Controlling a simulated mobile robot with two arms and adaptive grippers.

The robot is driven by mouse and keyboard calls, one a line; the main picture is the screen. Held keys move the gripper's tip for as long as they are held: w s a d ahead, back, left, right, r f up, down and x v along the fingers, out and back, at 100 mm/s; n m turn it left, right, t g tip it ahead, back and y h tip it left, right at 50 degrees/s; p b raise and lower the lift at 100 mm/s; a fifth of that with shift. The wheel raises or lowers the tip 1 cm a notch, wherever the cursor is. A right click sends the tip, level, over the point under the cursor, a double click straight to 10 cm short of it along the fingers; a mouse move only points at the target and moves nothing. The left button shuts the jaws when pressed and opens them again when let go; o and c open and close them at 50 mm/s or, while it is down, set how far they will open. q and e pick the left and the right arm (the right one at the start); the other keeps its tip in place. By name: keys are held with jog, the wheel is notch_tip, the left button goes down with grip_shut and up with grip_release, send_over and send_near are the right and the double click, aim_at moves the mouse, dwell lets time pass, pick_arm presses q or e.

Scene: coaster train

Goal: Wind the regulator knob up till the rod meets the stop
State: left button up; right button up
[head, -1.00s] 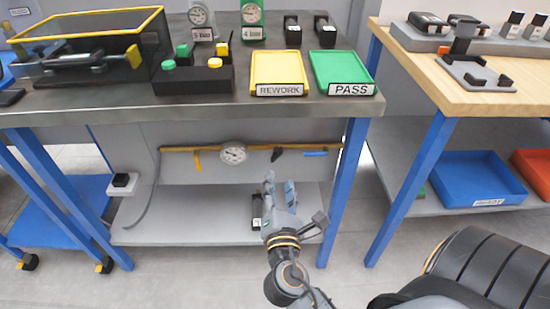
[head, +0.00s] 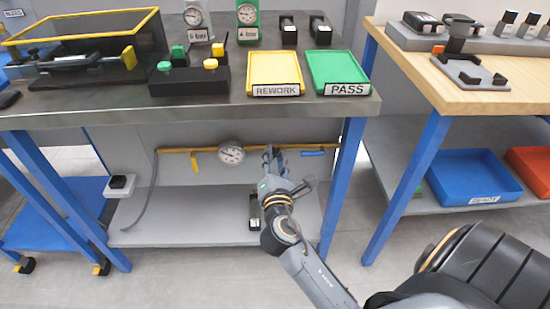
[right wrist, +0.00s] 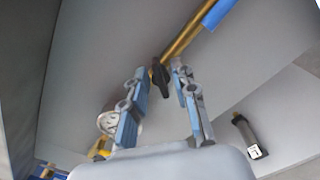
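The black regulator knob (right wrist: 159,76) sits on the brass pipe under the bench. In the right wrist view it appears between and beyond my fingertips, with no clear contact. In the head view my right gripper (head: 272,154) covers the knob's place, right of the round gauge (head: 231,154). My right gripper is open and empty, its two blue-grey fingers apart, reaching up towards the pipe. The gauge also shows at the left in the right wrist view (right wrist: 107,122). I cannot make out the rod or the stop. My left gripper is out of view.
The brass pipe (head: 180,151) carries a yellow lever (head: 195,162) and a blue piece (head: 312,153). The bench top edge overhangs above; a blue leg (head: 345,185) stands right of my arm.

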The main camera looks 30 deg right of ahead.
grip_shut()
jog(key=shift+m+p, duration=0.3)
jog(key=shift+m, duration=0.6)
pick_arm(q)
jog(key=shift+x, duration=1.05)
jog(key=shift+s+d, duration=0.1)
pick_arm(e)
jog(key=o, duration=0.5)
grip_release()
jog(key=shift+o, duration=0.2)
jog(key=shift+s, duration=0.1)
jog(key=v, duration=1.2)
jog(key=shift+f, duration=0.1)
